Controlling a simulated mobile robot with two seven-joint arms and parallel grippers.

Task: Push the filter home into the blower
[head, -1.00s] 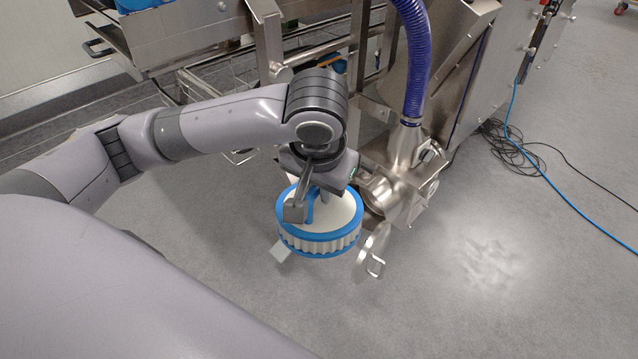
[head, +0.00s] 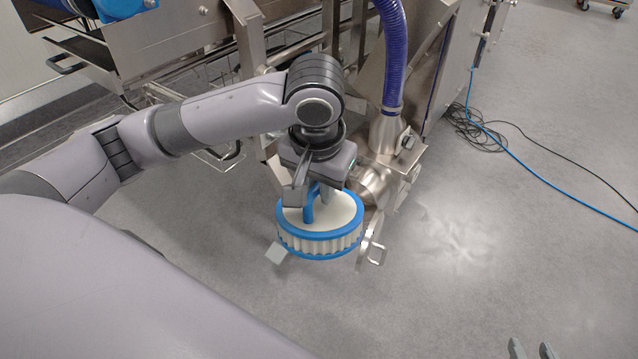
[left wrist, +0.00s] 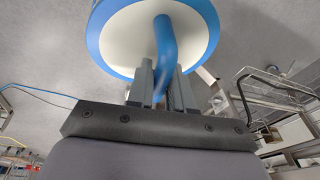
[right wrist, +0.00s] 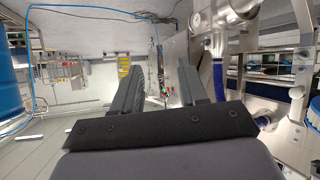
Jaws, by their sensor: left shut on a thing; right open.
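The filter (head: 347,211) is a round white cartridge with blue rims, a pleated side and a blue handle (head: 309,207) on top. My left gripper (head: 311,197) is shut on that handle, which also shows between its fingers in the left wrist view (left wrist: 165,50). A small grey tab (head: 276,253) shows at the filter's lower left. The steel blower (head: 405,160) stands just behind and right of the filter. Its round port is partly hidden by my gripper and the filter. I cannot tell whether they touch. My right gripper (head: 530,350) is open and empty at the bottom right.
A purple hose (head: 393,60) rises from the blower. A steel plate with a wire handle (head: 376,253) hangs beside the filter's right edge. Steel conveyor framing (head: 170,55) stands behind. Black and blue cables (head: 485,133) lie on the floor. The right-hand floor is mostly clear.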

